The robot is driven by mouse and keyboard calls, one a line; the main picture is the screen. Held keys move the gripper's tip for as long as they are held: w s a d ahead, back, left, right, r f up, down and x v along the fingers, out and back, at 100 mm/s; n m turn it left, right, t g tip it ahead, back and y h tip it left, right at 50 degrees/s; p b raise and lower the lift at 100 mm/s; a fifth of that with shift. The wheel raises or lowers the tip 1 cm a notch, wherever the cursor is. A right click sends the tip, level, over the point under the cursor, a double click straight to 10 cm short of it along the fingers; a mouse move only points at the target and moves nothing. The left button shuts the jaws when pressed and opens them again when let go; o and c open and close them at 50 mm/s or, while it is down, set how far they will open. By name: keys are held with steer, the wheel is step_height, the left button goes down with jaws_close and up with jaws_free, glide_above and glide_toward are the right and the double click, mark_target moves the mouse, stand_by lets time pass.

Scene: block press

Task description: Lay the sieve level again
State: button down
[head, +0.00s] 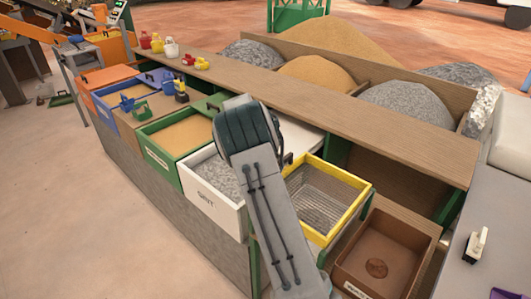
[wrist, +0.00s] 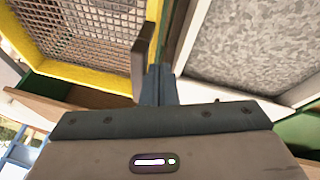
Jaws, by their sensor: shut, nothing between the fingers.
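The sieve (head: 341,171) has a yellow frame around wire mesh and sits right of my arm in the head view; my arm hides part of its left side. I cannot tell how far it is tilted. In the wrist view the sieve (wrist: 80,74) fills the upper left, its mesh above the yellow rim. A dark upright bar (wrist: 143,60), perhaps its handle, stands beside the rim. My gripper (wrist: 161,82) is shut and empty, close to that bar, between the sieve and a grey-filled drawer. My arm hides its fingers in the head view.
The white grit drawer (head: 207,196) is open left of my arm, with a green sand drawer (head: 172,139) beyond. A brown box (head: 383,262) stands right of the sieve. A wooden ledge (head: 300,102) runs behind, before heaps of sand and gravel.

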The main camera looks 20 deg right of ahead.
steer(key=w+a+r, duration=0.5)
steer(key=a+r, duration=0.2)
steer(key=r, duration=0.2)
steer(key=s+r+n+y, duration=0.1)
steer(key=s+r+y, duration=0.1)
steer(key=s+r, duration=0.45)
steer(key=s+a+r+n+t+y, duration=0.1)
steer(key=s+a+r+n, duration=0.15)
steer(key=s, duration=1.05)
steer(key=s+a+r+n+t+y, duration=0.1)
steer(key=s+a+r+n+y, duration=0.15)
steer(key=s, duration=0.95)
steer(key=s+a+f+n, duration=0.1)
steer(key=s+f, duration=0.1)
steer(key=s, duration=0.4)
steer(key=s+a+f+n, duration=0.1)
steer(key=s+f+n, duration=0.1)
steer(key=s, duration=0.5)
steer(key=shift+f+h, duration=0.35)
steer(key=shift+f, duration=0.3)
